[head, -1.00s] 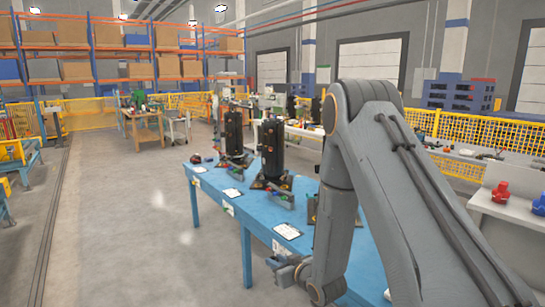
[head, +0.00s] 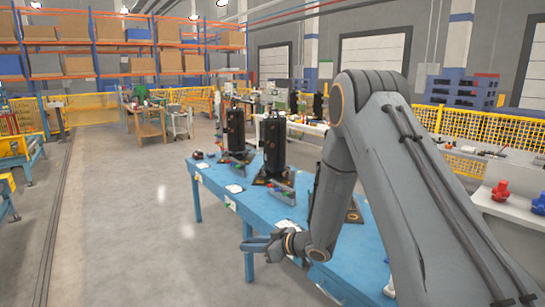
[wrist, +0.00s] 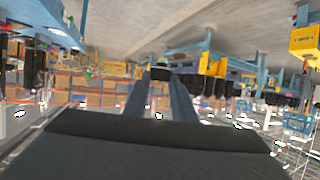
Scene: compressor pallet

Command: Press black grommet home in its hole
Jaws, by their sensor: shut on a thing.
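My gripper (head: 256,243) is held out in front of the blue table's near left edge, clear of the tabletop. In the wrist view my two gripper fingers (wrist: 160,82) reach forward, with a small black piece (wrist: 160,73), likely the black grommet, between their tips. The grommet is too small to make out in the head view. Two black upright compressors (head: 274,146) (head: 235,130) stand on the blue table (head: 215,186), apart from my gripper. My arm hides most of a third pallet spot (head: 353,213). The grommet's hole cannot be made out.
Small parts and white sheets (head: 234,189) lie along the table's left side. A white bench (head: 490,213) with a red part (head: 502,194) and a blue part (head: 538,203) is at the right. The floor (head: 130,220) left of the table is open.

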